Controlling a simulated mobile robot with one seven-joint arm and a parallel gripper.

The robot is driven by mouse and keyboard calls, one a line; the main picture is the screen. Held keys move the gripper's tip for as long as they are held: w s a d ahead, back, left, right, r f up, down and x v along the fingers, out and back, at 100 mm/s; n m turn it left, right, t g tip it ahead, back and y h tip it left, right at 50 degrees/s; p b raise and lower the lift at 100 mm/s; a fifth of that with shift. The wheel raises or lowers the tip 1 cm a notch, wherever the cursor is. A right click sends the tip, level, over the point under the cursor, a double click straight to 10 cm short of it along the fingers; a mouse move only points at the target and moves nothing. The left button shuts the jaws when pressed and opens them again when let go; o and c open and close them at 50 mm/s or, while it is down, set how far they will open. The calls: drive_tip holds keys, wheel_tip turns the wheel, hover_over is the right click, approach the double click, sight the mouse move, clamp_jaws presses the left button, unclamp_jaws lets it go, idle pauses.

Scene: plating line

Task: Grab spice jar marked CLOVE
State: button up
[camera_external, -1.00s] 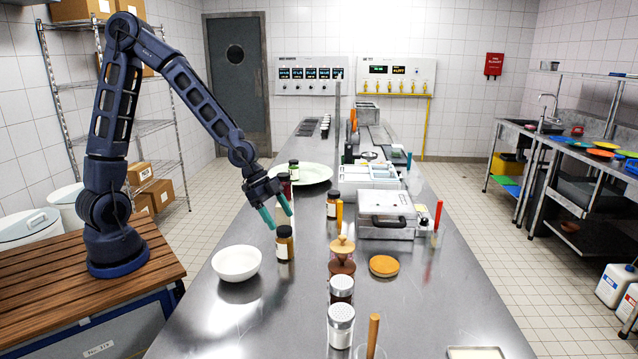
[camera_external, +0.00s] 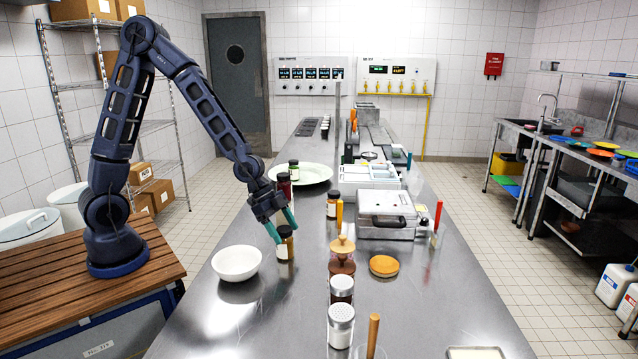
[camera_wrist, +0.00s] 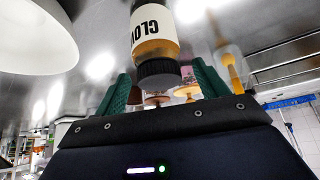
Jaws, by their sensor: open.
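The spice jar (camera_external: 285,249) stands upright on the steel counter, just right of the white bowl, with a dark lid and brown contents. In the wrist view the jar (camera_wrist: 152,32) shows upside down, and its white label reads "CLOV", the rest turned out of sight. My gripper (camera_external: 283,232) is open at the jar, with its green fingers on either side of the lid. In the wrist view the jar's black lid lies between the two fingers of my gripper (camera_wrist: 160,90), with gaps visible beside it.
The white bowl (camera_external: 237,262) stands close on the left. A wooden-knobbed jar (camera_external: 342,262), metal-topped shakers (camera_external: 341,325) and an orange-brown disc (camera_external: 384,266) are to the right. More jars (camera_external: 333,204) and a pale plate (camera_external: 302,174) stand farther back. The front left counter is clear.

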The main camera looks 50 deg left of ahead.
drive_tip(key=shift+x, duration=1.2)
drive_tip(key=c, duration=1.2)
drive_tip(key=shift+o, duration=0.2)
